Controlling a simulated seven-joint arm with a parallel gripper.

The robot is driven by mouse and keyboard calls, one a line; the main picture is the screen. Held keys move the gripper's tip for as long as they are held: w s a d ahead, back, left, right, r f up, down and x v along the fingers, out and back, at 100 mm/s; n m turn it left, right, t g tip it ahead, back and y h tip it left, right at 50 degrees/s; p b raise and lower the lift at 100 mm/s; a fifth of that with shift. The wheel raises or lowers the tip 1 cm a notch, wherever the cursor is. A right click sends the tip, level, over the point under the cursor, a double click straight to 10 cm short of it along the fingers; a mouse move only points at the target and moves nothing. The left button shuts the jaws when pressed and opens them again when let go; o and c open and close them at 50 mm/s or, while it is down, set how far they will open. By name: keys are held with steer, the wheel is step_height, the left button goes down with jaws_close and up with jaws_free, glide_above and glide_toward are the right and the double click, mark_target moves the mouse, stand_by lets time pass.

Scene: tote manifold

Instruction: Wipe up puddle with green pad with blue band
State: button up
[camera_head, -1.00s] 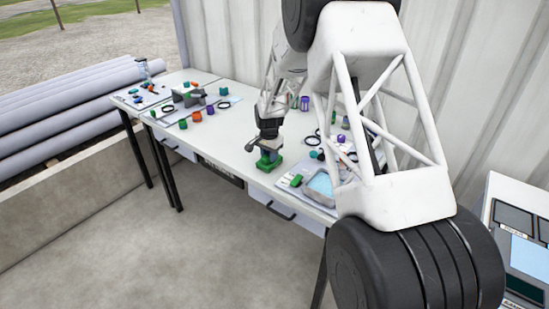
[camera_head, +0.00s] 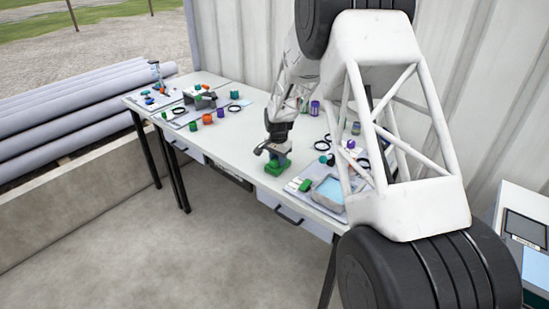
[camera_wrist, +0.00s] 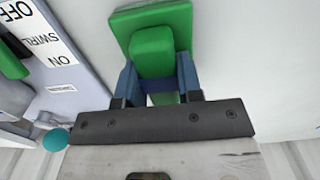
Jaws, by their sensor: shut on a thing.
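My gripper (camera_head: 278,154) is shut on the green pad (camera_head: 277,169) at the middle front of the white table. In the wrist view the pad's flat green base (camera_wrist: 180,18) and raised green block (camera_wrist: 153,52) show beyond the jaws. The pad is at or just above the tabletop; contact is unclear. I cannot make out the puddle for sure in either view.
A panel with a grey tray (camera_head: 328,193) of light blue stands close right of the pad. A dark ring (camera_head: 322,145) and a purple cylinder (camera_head: 314,108) lie behind. An orange cylinder (camera_head: 208,118) and other small parts stand to the left. The tabletop between is clear.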

steer(key=s+d, duration=0.3)
steer(key=shift+s+d, duration=0.2)
steer(key=shift+d, duration=0.05)
step_height(320, 180, up, 8)
stand_by(0.6)
steer(key=shift+r, duration=0.15)
stand_by(0.3)
